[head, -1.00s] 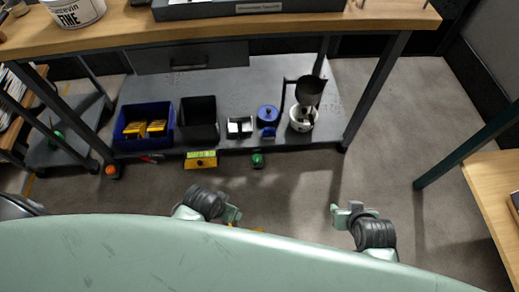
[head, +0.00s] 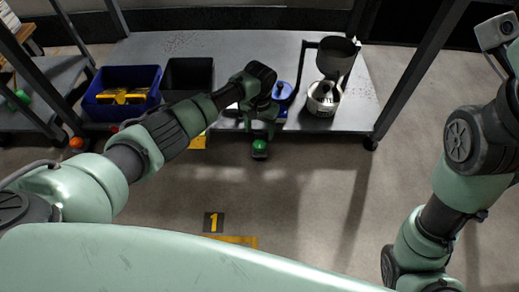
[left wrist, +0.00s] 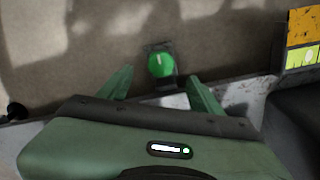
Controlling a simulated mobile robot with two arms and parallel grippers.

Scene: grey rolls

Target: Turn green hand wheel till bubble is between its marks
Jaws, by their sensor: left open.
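The green hand wheel (head: 259,146) sits on a small dark mount at the front edge of the low grey shelf. In the left wrist view the wheel (left wrist: 160,65) shows as a round green knob with a pale line on it. My left gripper (head: 259,126) is open, with its fingers (left wrist: 158,84) on either side of the wheel's line and apart from it. A yellow level block (head: 198,142) hangs at the shelf edge, partly behind my left arm. Its yellow-green vial (left wrist: 302,56) shows in the left wrist view; the bubble's place is unclear. My right gripper is out of view.
On the low shelf (head: 350,118) stand a blue bin (head: 92,106) with yellow things, a black bin (head: 190,72), a blue pot (head: 284,90) and a funnel over a white pot (head: 323,98).

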